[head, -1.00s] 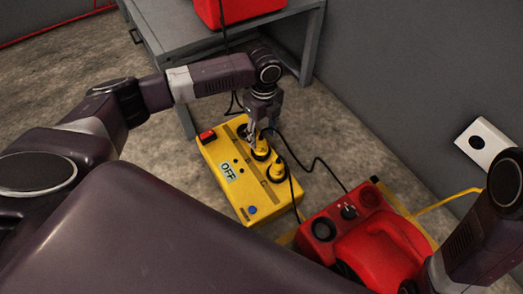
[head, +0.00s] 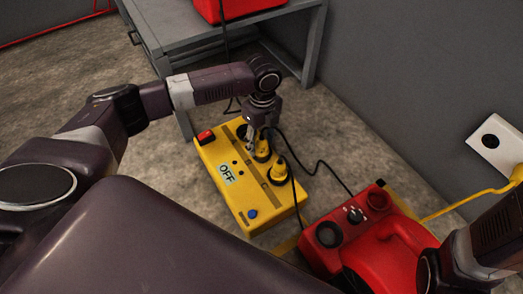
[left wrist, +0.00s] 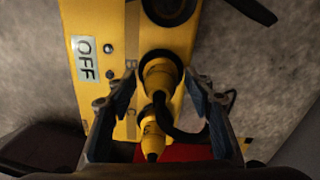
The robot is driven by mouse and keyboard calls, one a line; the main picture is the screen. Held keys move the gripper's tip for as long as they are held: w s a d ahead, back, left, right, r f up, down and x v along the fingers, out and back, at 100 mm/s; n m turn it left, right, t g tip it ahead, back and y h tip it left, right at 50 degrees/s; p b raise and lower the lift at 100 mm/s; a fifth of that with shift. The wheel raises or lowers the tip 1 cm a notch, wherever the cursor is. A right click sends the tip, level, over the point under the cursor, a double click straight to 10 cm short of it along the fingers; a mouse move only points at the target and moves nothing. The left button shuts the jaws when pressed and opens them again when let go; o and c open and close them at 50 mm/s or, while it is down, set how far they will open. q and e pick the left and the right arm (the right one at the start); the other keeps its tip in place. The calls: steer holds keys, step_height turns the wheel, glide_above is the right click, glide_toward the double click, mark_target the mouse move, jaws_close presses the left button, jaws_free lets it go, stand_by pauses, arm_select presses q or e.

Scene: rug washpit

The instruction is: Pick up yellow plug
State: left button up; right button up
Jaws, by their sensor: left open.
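A yellow power box (head: 237,187) with an OFF label lies on the floor. Two yellow plugs with black cables stand in its sockets: a farther one (head: 263,152) and a nearer one (head: 278,172). My left gripper (head: 259,140) is over the farther plug in the head view. In the left wrist view my left gripper (left wrist: 162,90) is open, its fingers on either side of the farther plug (left wrist: 160,72). The nearer plug (left wrist: 152,146) shows lower between them. I cannot tell whether the fingers touch a plug. My right arm enters at right; its fingers do not show.
A red machine (head: 345,228) with black knobs stands right of the box. A grey metal table (head: 180,35) holds a red object (head: 240,8). A white wall outlet (head: 494,143) is at right, with a yellow cable (head: 455,204) below it. Black cables loop beside the box.

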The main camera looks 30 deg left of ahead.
arm_select(q)
jaws_close()
steer(key=shift+r, duration=0.1)
